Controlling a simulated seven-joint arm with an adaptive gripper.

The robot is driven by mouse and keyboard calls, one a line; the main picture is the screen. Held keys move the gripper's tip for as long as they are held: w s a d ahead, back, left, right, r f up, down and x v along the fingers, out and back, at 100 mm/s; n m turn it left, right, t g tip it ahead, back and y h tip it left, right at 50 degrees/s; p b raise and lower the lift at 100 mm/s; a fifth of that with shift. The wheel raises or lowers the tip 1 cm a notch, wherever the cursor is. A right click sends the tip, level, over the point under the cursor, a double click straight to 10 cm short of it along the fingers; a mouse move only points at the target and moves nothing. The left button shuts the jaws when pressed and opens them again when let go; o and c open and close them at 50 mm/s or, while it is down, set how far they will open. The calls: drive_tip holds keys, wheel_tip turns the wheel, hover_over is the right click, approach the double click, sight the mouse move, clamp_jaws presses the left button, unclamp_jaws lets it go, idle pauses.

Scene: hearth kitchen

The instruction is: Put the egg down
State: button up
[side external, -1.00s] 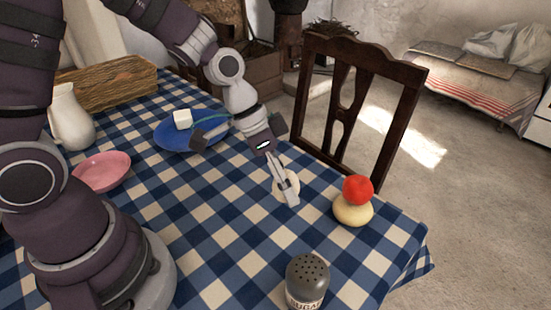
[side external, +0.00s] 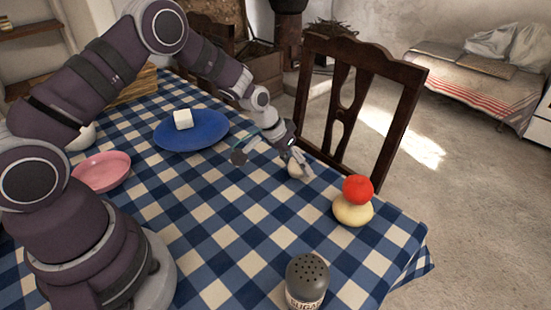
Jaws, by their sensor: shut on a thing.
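My gripper (side external: 300,167) is shut on a pale egg (side external: 294,171) near the table's far edge, in front of the chair. The fingers cover part of the egg. I cannot tell whether the egg touches the tablecloth or is just above it.
A red ball (side external: 357,189) sits on a cream round thing (side external: 352,211) to the right. A sugar shaker (side external: 307,280) stands in front. A blue plate (side external: 205,136) with a white cube (side external: 183,119), and a pink bowl (side external: 101,172), are left. The chair (side external: 345,110) stands behind. The checked cloth's middle is clear.

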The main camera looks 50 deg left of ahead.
drive_tip(key=o, duration=0.8)
drive_tip(key=shift+f, duration=0.1)
drive_tip(key=shift+a+r, duration=0.1)
drive_tip(key=shift+r, duration=0.35)
drive_tip(key=s+a+r+y, duration=0.1)
drive_tip(key=s+r, duration=0.5)
drive_tip(key=r, duration=0.3)
drive_tip(key=s+r+y, duration=0.1)
drive_tip(key=s+r, duration=0.5)
drive_tip(key=r, duration=0.3)
drive_tip(key=shift+m+t+y, duration=0.3)
drive_tip(key=shift+t+y, duration=0.1)
drive_tip(key=shift+t, duration=0.1)
drive_tip(key=s, duration=0.3)
drive_tip(key=s+r, duration=0.1)
drive_tip(key=s, duration=0.5)
drive_tip(key=shift+a+r, duration=0.1)
drive_tip(key=shift+r, duration=0.15)
